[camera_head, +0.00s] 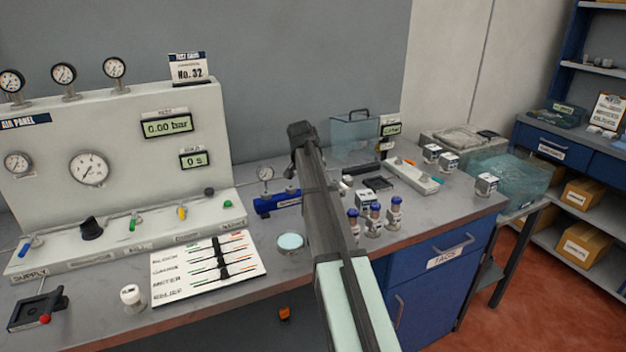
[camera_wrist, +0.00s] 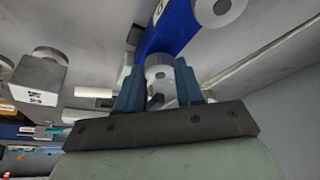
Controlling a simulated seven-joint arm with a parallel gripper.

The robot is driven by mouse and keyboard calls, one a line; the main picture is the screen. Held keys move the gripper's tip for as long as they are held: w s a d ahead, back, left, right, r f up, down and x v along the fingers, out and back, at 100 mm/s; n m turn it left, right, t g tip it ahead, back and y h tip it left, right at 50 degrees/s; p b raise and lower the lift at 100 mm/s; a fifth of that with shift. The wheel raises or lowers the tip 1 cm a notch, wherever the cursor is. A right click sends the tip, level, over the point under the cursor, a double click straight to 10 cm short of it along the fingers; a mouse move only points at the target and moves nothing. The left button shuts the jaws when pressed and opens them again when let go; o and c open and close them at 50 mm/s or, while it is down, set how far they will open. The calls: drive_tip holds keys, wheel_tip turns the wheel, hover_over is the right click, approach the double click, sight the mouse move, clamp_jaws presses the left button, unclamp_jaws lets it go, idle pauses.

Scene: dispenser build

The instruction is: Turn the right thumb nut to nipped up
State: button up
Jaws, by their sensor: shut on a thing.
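A blue block (camera_wrist: 172,26) runs up from the middle of the wrist view. A grey, ridged round thumb nut (camera_wrist: 158,73) sits at its near end. My gripper (camera_wrist: 160,82) has its two blue fingers on either side of this nut and is shut on it. In the head view the blue block (camera_head: 275,204) lies on the bench, left of my arm. My arm hides the block's right end, the nut and the fingers there. The nut's turned position cannot be read.
A gauge (camera_head: 265,174) stands behind the block. Several blue-capped small items (camera_head: 373,218) stand close to the right of my arm. A round pale dish (camera_head: 290,242) and a labelled slider board (camera_head: 208,268) lie at the front left. A clear box (camera_head: 354,138) stands behind.

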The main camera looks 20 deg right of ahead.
drive_tip(key=o, duration=1)
drive_tip(key=shift+o, duration=0.2)
drive_tip(key=v, duration=1.3)
drive_tip(key=shift+a+r, duration=0.2)
drive_tip(key=shift+r, duration=0.15)
drive_tip(key=shift+s+d, duration=0.1)
